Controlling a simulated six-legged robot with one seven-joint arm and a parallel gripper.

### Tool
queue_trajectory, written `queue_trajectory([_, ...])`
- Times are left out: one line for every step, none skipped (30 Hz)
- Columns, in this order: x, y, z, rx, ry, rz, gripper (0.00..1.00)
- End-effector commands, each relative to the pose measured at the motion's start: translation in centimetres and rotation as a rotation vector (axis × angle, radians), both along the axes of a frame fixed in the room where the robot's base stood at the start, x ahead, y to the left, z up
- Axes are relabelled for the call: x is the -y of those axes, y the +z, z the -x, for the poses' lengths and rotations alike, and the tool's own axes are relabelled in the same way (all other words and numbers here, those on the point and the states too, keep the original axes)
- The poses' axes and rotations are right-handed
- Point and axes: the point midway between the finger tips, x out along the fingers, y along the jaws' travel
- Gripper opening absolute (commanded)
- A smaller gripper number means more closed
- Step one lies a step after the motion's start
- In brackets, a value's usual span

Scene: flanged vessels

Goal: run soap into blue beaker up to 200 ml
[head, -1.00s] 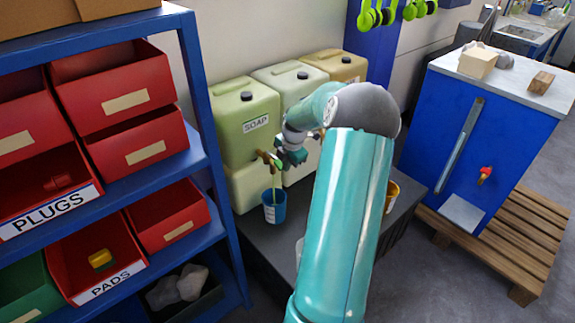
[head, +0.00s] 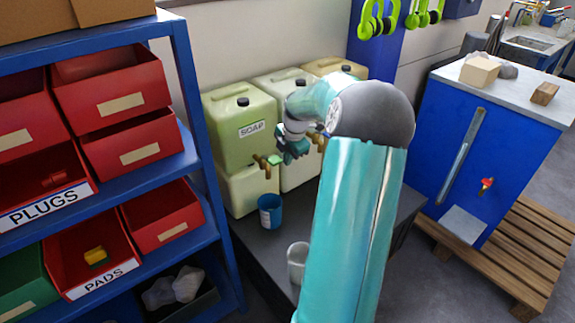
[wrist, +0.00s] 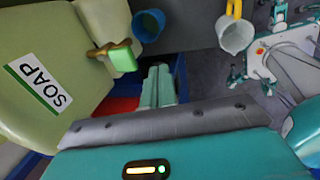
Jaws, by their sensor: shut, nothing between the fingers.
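The pale green soap container (head: 240,125), labelled SOAP, stands on top of another container at the back of the dark bench. Its tap (head: 267,164) has a brown body and a green lever (wrist: 123,58). The blue beaker (head: 271,212) stands upright on the bench below the tap, and also shows in the wrist view (wrist: 148,25). No stream shows between tap and beaker. The soap level in the beaker cannot be read. My gripper (wrist: 158,85) is shut and empty, beside the tap lever and apart from it in the wrist view.
A pale grey cup (head: 297,262) stands on the bench, partly behind my arm. Other containers (head: 300,165) with taps stand right of the soap. A blue shelf (head: 190,100) with red bins is close on the left. A blue cabinet (head: 490,140) stands right.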

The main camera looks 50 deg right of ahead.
Motion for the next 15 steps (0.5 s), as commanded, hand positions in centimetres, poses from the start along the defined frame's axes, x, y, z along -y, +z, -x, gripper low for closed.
queue_trajectory([-0.1, 1.1, 0.4, 0.002, -0.002, 0.004, 0.0])
queue_trajectory([-0.2, 1.7, 0.6, 0.002, -0.002, 0.003, 0.0])
queue_trajectory([-0.3, 2.4, 0.9, 0.001, -0.002, 0.003, 0.0])
queue_trajectory([-0.3, 2.8, 1.1, 0.002, -0.001, 0.003, 0.0])
queue_trajectory([-0.4, 3.3, 1.3, 0.002, -0.001, 0.003, 0.0])
queue_trajectory([-0.4, 3.8, 1.5, 0.002, -0.001, 0.002, 0.0])
queue_trajectory([-0.5, 4.1, 1.7, 0.002, -0.001, 0.002, 0.0])
queue_trajectory([-0.5, 4.4, 1.8, 0.002, -0.001, 0.002, 0.0])
queue_trajectory([-0.5, 4.7, 2.0, 0.002, 0.0, 0.002, 0.0])
queue_trajectory([-0.5, 4.8, 2.1, 0.002, 0.0, 0.002, 0.0])
queue_trajectory([-0.6, 5.0, 2.1, 0.001, 0.001, 0.001, 0.0])
queue_trajectory([-0.6, 5.0, 2.2, 0.001, 0.001, 0.0, 0.0])
queue_trajectory([-0.6, 5.1, 2.3, 0.001, 0.001, 0.0, 0.0])
queue_trajectory([-0.6, 5.1, 2.3, 0.0, 0.001, 0.0, 0.0])
queue_trajectory([-0.5, 5.1, 2.3, 0.0, 0.0, -0.001, 0.0])
